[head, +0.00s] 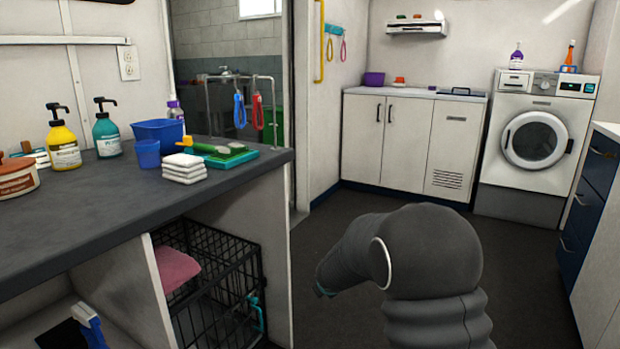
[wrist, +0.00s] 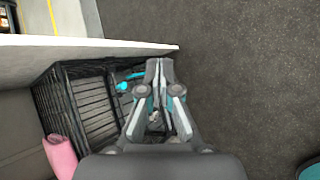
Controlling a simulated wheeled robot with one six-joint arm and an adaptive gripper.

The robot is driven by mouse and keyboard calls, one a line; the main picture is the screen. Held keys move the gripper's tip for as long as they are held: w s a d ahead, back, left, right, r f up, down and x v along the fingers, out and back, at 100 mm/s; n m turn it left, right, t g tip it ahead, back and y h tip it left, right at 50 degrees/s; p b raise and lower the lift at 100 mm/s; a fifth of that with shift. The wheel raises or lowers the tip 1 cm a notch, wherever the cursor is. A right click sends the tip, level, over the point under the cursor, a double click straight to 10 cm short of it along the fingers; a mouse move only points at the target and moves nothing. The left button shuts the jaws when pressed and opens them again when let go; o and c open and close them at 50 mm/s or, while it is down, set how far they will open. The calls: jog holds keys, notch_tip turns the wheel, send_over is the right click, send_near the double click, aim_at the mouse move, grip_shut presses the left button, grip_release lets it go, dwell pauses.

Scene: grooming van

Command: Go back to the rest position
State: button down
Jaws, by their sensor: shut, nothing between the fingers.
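My gripper (wrist: 159,68) shows in the wrist view with its fingers together and nothing between them. In the wrist view it points down over the dark floor, beside the wire crate (wrist: 85,100) under the counter. In the head view my arm rises at the lower centre and bends left towards the crate (head: 215,265); the fingertips are hidden there. I cannot tell whether the gripper touches the crate.
The dark counter (head: 110,210) at left carries pump bottles, a blue tub (head: 158,131), folded white towels (head: 183,168) and a green tray (head: 228,158). A pink cloth (head: 175,268) lies at the crate. Dark floor (head: 400,215) is clear towards the washer (head: 533,140). Blue drawers (head: 586,195) stand right.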

jog(key=s+d+r+m+g+h, duration=0.2)
jog(key=s+d+r+m, duration=0.25)
jog(key=s+m, duration=0.4)
jog(key=s+d+r+m+g+h, duration=0.1)
jog(key=s+d+r+m+g, duration=0.15)
jog(key=s+d+m, duration=0.6)
jog(key=s+a+r+m+y, duration=0.1)
jog(key=s+r+m, duration=0.3)
jog(key=s, duration=0.8)
jog(key=s+a+r+m+t+y, duration=0.1)
jog(key=s+r+m, duration=0.3)
jog(key=s, duration=0.9)
jog(key=shift+s+r+m+y, duration=0.3)
jog(key=shift+r+y, duration=0.1)
jog(key=shift+r, duration=0.35)
